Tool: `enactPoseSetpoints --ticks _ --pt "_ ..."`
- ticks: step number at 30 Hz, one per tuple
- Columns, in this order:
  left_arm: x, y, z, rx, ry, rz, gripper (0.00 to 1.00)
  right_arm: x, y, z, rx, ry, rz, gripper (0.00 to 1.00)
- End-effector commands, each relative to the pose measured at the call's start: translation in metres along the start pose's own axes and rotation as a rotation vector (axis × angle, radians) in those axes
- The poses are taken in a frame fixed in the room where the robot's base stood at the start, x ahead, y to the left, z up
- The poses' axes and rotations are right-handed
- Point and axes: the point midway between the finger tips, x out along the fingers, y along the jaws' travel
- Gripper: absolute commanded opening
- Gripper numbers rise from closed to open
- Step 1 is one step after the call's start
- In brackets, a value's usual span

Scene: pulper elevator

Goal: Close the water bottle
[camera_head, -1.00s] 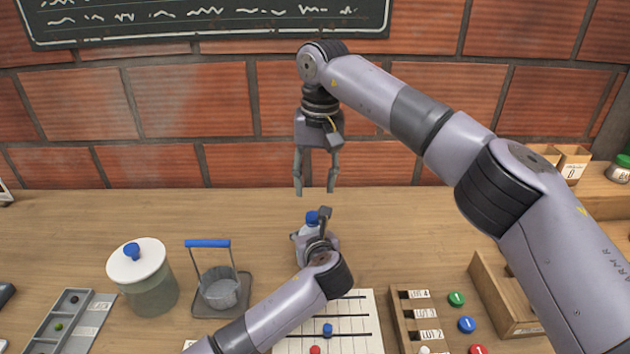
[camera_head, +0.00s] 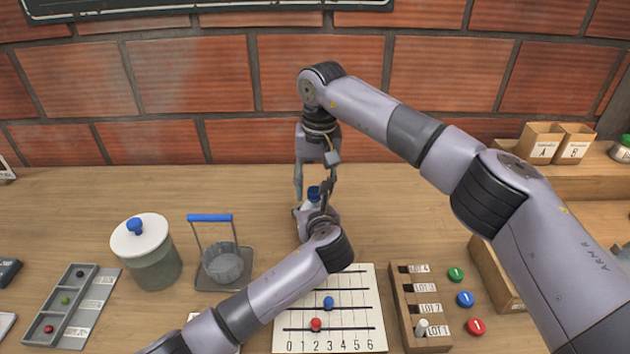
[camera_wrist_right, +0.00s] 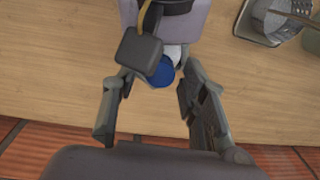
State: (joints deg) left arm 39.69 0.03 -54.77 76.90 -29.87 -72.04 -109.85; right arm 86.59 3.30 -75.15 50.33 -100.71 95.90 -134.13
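The water bottle (camera_head: 308,205) stands on the wooden counter, mostly hidden behind my left gripper. Its blue cap (camera_head: 313,192) sits at the top; whether it is fully seated I cannot tell. My right gripper (camera_head: 314,197) points down over the bottle with its fingers apart, one on each side of the cap. In the right wrist view the blue cap (camera_wrist_right: 160,72) shows between the open fingers, with visible gaps. My left gripper (camera_head: 316,218) is at the bottle's body from the front; its fingers are partly hidden, so its grip is unclear.
A lidded jar (camera_head: 150,262) and a basket with a blue handle (camera_head: 222,263) stand left of the bottle. A numbered board (camera_head: 345,340) with beads lies in front. A lot rack (camera_head: 407,318) and coloured discs are at the right. The brick wall is behind.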

Motion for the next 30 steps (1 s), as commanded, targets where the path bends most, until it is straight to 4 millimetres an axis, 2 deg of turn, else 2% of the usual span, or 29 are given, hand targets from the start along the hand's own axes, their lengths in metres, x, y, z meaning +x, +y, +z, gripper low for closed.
enactPoseSetpoints --ticks 2,20,27,30 --pt "-0.0002 -0.0002 0.0010 -0.001 -0.002 -0.001 0.00 -0.0001 0.0000 0.0000 0.000 0.000 0.000 0.40" --pt "-0.0002 -0.0003 0.0010 -0.001 -0.002 -0.001 0.00 -0.0004 -0.0003 0.0002 0.000 0.000 -0.001 0.00" --pt "-0.0002 -0.0004 0.0010 0.000 -0.002 -0.001 0.00 -0.0005 -0.0004 0.0002 0.009 0.000 -0.001 0.00" --pt "-0.0003 -0.0004 0.0010 0.000 -0.002 -0.001 0.00 -0.0005 -0.0005 0.0002 0.092 0.000 -0.001 0.00"
